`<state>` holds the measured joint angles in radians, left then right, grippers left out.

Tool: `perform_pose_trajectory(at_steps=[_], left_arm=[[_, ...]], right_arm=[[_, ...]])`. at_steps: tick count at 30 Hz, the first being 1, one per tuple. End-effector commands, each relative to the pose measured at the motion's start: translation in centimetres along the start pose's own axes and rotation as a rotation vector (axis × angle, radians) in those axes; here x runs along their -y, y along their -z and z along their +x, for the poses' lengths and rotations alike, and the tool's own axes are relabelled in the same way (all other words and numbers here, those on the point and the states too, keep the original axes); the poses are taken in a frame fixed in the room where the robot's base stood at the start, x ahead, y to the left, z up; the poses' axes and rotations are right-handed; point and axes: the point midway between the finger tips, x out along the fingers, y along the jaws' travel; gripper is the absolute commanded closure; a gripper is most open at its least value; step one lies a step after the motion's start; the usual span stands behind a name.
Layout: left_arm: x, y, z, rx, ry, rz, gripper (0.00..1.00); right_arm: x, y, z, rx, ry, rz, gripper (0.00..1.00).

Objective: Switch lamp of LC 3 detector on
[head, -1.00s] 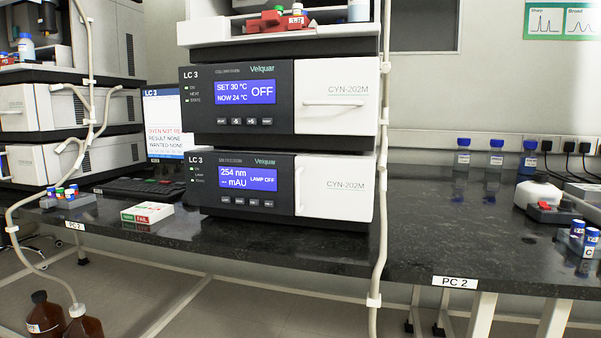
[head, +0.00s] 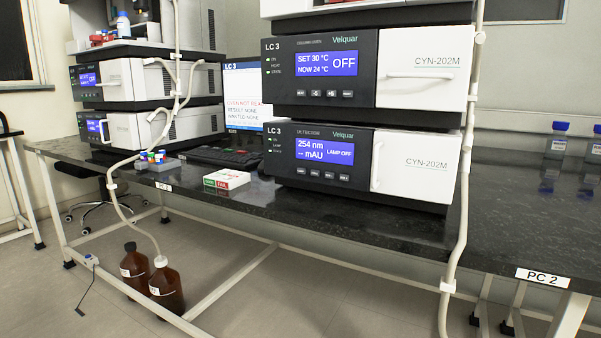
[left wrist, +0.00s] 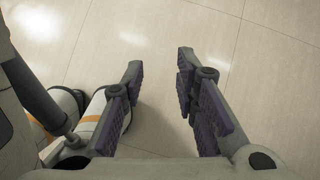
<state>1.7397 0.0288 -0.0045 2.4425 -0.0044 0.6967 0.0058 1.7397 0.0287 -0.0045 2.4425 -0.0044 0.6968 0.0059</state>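The LC 3 detector (head: 411,186) is the lower unit of the LC 3 stack in the head view, standing on the dark bench. Its blue display (head: 324,151) reads 254 nm, -- mAU and LAMP OFF. A row of small buttons (head: 322,174) lies below the display, with status lights to its left. In the left wrist view my left gripper (left wrist: 158,70) is open and empty, with bare floor beyond it. Neither gripper shows in the head view, and my right gripper is in no view.
The LC 3 column oven (head: 367,70) sits on the detector and reads OFF. A pale hose (head: 460,200) hangs down the stack's right side. A red, white and green box (head: 227,180), keyboard (head: 220,156) and vials (head: 152,158) stand left. Brown bottles (head: 166,285) are below.

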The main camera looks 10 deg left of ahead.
Motion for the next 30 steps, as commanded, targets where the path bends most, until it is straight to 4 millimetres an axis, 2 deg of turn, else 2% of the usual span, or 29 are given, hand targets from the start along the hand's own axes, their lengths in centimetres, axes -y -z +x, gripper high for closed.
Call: perform_pose_trajectory(at_steps=[1, 4, 30], left_arm=[[0.0, 0.0, 0.0, 0.0, 0.0, 0.0, 0.77], [0.0, 0.0, 0.0, 0.0, 0.0, 0.0, 1.0], [0.0, 0.0, 0.0, 0.0, 0.0, 0.0, 1.0]], right_arm=[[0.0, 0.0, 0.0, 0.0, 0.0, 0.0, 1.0], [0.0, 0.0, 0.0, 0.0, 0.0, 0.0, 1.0], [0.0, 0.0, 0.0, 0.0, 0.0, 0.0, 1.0]])
